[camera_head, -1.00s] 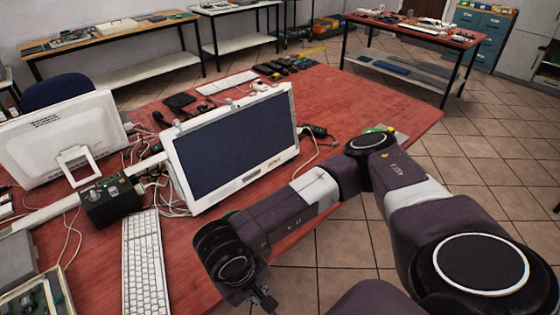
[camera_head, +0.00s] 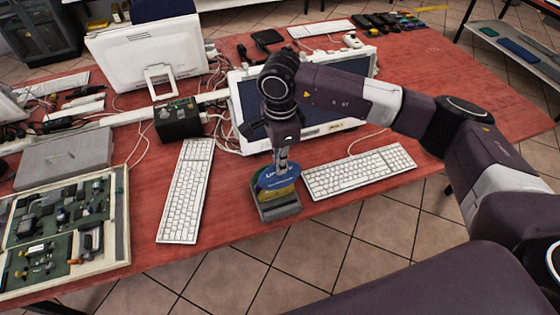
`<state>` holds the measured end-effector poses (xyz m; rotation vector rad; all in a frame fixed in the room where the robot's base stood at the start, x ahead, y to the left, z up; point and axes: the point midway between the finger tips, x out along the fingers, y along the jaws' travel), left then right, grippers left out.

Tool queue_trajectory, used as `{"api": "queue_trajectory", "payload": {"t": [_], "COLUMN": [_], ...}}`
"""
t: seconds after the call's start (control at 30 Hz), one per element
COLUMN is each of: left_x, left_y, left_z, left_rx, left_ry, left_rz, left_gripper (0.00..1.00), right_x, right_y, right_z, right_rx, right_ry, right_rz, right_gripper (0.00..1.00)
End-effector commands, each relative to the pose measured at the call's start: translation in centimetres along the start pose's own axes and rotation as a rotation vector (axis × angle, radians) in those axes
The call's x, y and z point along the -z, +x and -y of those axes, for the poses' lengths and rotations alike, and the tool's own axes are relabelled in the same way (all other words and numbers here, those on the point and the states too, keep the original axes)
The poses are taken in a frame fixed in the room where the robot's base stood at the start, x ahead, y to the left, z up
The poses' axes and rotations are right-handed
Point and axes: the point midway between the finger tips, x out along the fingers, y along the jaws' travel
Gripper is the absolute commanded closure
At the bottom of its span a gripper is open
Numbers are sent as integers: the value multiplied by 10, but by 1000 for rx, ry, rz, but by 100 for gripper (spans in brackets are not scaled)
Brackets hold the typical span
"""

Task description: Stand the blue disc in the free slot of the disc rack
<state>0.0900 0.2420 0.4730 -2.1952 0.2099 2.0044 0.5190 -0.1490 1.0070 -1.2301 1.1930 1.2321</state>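The disc rack (camera_head: 278,211) is a small grey holder near the front edge of the red table, between two white keyboards. A yellow-olive disc stands in it. The blue disc (camera_head: 277,179), with white lettering, is upright at the top of the rack, in front of or among the other discs. My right gripper (camera_head: 283,164) points down from above with its fingertips at the blue disc's top edge and looks shut on it. I cannot tell whether the blue disc is in a slot or just above it. My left gripper is not in view.
A keyboard (camera_head: 360,171) lies right of the rack and another keyboard (camera_head: 186,190) lies left. A monitor (camera_head: 240,98) stands behind my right arm. A black box (camera_head: 178,121) with cables is behind left. A tray of circuit boards (camera_head: 122,216) is at front left.

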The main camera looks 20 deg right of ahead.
Motion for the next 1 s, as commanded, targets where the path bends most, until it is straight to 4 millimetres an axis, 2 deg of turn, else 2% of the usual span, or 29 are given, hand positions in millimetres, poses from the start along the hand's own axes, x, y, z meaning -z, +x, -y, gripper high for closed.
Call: {"api": "queue_trajectory", "payload": {"t": [0.37, 1.0], "left_x": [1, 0], "left_y": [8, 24], "left_z": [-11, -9], "left_rx": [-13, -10], "left_ry": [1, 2], "left_rz": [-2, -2], "left_gripper": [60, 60], "right_x": [0, 0], "right_y": [18, 64], "right_z": [0, -1], "right_rx": [-1, -1], "right_ry": [-2, -4], "right_rz": [0, 0], "right_gripper": [100, 100]}}
